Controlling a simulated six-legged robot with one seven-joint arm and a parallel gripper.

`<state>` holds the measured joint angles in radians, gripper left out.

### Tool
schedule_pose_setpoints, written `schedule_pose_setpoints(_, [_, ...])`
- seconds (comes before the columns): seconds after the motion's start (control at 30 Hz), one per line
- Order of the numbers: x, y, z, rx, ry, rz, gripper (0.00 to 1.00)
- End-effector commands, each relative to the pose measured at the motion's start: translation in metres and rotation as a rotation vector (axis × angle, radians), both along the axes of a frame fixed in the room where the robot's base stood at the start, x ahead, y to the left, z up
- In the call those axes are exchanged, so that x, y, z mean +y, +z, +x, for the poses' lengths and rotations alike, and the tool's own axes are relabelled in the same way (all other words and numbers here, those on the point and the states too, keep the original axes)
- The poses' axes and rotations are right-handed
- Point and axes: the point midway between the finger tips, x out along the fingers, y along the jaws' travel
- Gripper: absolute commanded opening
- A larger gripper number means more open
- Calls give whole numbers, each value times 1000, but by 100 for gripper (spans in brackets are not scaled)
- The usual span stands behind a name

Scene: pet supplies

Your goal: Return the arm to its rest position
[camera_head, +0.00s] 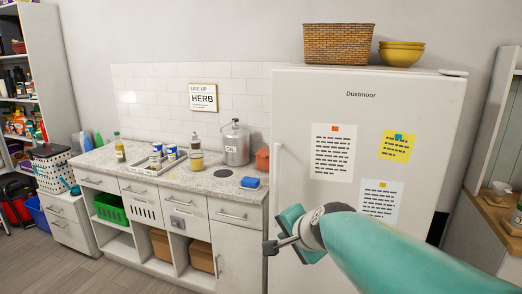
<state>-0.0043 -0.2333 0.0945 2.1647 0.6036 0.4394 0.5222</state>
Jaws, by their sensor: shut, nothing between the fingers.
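My arm, teal and grey, reaches in from the lower right in the head view. My gripper (271,247) is at its left end, in front of the right end of the counter and the fridge's lower left edge. Its dark fingers are together with nothing visible between them. The gripper appears apart from the counter and fridge, though the exact gap is hard to tell.
A white fridge (288,108) with pinned notes stands right of the counter (204,186). The counter holds a metal pot (236,146), bottles, a tray of cans and a blue sponge (250,183). Shelves stand far left. Floor (105,276) shows lower left.

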Motion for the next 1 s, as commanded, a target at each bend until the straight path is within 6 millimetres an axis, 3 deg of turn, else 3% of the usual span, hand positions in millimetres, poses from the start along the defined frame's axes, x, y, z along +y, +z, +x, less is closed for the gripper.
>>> schedule_pose_setpoints(0.03, [-8, 1, -24, -5, 66, -87, 0])
schedule_pose_setpoints(0.3, [-59, -24, -143, 57, 411, -551, 0])
schedule_pose_setpoints(0.4, [-78, -35, -178, 96, 512, -687, 0])
schedule_pose_setpoints(0.5, [-92, -44, -201, 129, 579, -773, 0])
schedule_pose_setpoints(0.63, [-99, -49, -213, 149, 617, -821, 0])
schedule_pose_setpoints(1.0, [-99, -49, -213, 149, 617, -821, 0])
